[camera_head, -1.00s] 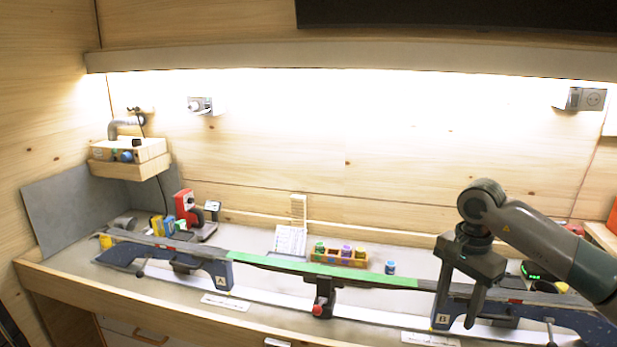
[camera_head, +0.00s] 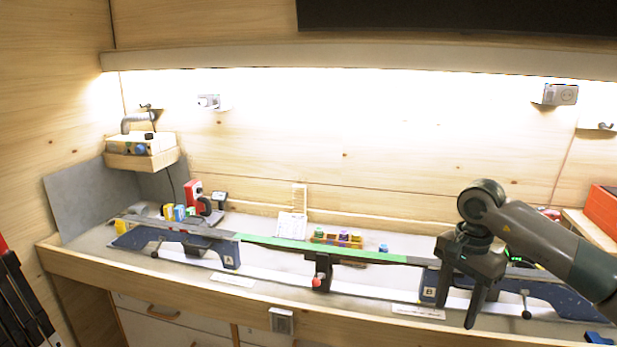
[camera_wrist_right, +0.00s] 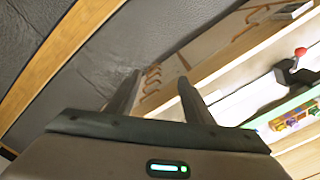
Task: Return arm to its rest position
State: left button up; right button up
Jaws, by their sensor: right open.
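My right gripper (camera_head: 458,305) hangs from the bent right arm at the right of the head view, in front of the bench's right part, fingers pointing down. It is open and empty. In the right wrist view its two fingers (camera_wrist_right: 158,98) stand apart with nothing between them. A long ski (camera_head: 300,246) with a green middle section lies along the bench on supports marked A (camera_head: 228,258) and B (camera_head: 432,290). The gripper covers part of the ski near support B. My left gripper is not in view.
The bench (camera_head: 150,282) runs along the wall. A small crate of coloured blocks (camera_head: 335,240) and a red device (camera_head: 195,196) stand behind the ski. A red bin (camera_head: 602,210) is at the right. A red-knobbed clamp (camera_head: 318,280) stands at mid-bench.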

jog(key=w+a+f+m+y+b, duration=0.2)
jog(key=a+f+m+y+b, duration=0.2)
jog(key=a+f+m+y, duration=1.3)
notch_tip(320, 180, down, 31)
jog(key=d+m+t+h+b, duration=0.3)
jog(key=m+t+h, duration=0.4)
jog(key=m+t, duration=0.9)
jog(key=s+d+f+m+g+h+b, duration=0.1)
jog(key=s+d+f+m+g+h, duration=0.3)
jog(key=s+f+m, duration=0.65)
jog(key=s+d+f+m+g+h+b, duration=0.1)
jog(key=s+d+f+m+g+h, duration=0.35)
jog(key=s+f, duration=1.05)
jog(key=s+f+m+g+b, duration=0.1)
jog(key=s+f+m+g, duration=0.2)
jog(key=s+f, duration=0.4)
jog(key=s+f+m+g+h+b, duration=0.1)
jog(key=s+f+m+g, duration=0.2)
jog(key=s, duration=2.3)
notch_tip(320, 180, down, 4)
jog(key=m, duration=0.3)
jog(key=shift+s+d+m, duration=0.15)
jog(key=shift+d+m, duration=0.15)
